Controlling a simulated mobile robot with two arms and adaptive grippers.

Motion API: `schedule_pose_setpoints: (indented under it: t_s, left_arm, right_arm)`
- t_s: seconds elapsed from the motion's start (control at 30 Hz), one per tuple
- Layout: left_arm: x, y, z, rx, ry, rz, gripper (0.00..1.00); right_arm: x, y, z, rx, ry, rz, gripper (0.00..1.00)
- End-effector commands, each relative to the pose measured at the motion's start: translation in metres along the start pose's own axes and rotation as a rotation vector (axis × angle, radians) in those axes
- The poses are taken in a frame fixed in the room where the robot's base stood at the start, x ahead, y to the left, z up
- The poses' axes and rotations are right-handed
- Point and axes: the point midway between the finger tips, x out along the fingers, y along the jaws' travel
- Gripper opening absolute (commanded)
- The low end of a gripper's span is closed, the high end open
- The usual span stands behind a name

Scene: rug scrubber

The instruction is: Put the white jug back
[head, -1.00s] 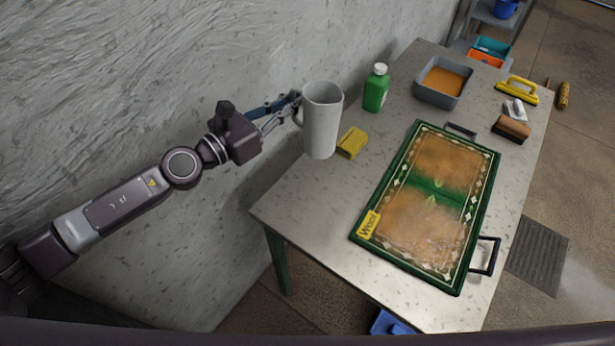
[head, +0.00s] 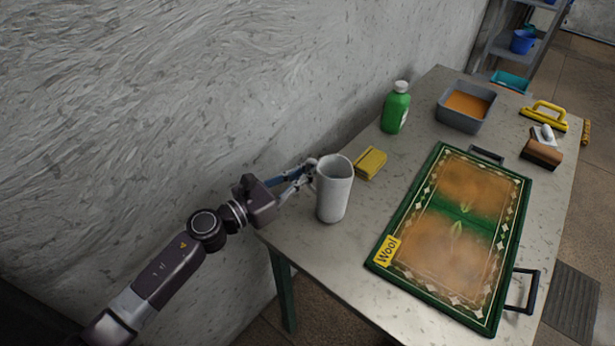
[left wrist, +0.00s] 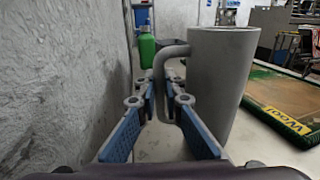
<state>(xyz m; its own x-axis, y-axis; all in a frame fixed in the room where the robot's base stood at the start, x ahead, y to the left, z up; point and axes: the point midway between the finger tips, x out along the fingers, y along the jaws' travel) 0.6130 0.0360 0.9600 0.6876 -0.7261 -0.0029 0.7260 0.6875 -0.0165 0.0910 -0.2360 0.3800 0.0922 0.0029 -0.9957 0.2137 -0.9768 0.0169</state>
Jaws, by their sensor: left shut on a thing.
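The white jug (head: 334,192) is upright at the near left end of the table (head: 360,285), left of the rug. My left gripper (head: 308,172) is shut on its handle, coming from the left. In the left wrist view the jug (left wrist: 221,85) stands to the right of the fingers (left wrist: 163,105), which close around the handle (left wrist: 170,55). The jug's base appears at or just over the tabletop; I cannot tell whether it touches. My right gripper is not in view.
A yellow sponge (head: 370,163) lies just behind the jug. A green bottle (head: 396,108) and a grey basin of orange liquid (head: 465,106) stand farther back. The green-bordered rug (head: 455,235) on a tray fills the table's middle. A wall (head: 200,90) runs along the left.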

Motion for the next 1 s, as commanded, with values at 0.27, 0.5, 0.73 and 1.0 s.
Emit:
schedule_pose_setpoints:
  t_s: [0.27, 0.5, 0.73, 1.0]
  left_arm:
    - [0.0004, 0.0004, -0.0061, 0.000, -0.005, 0.000, 0.00]
    - [0.0001, 0.0003, -0.0108, 0.001, -0.002, 0.000, 0.11]
    - [0.0000, 0.0002, -0.0106, 0.001, -0.001, 0.000, 0.25]
    - [0.0001, -0.0001, -0.0075, 0.001, -0.002, -0.001, 0.25]
  right_arm:
    - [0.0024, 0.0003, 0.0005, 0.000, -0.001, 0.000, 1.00]
    - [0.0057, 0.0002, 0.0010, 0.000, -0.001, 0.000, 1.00]
    - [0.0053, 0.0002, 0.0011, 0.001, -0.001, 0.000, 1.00]
    - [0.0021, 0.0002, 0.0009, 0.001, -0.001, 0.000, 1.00]
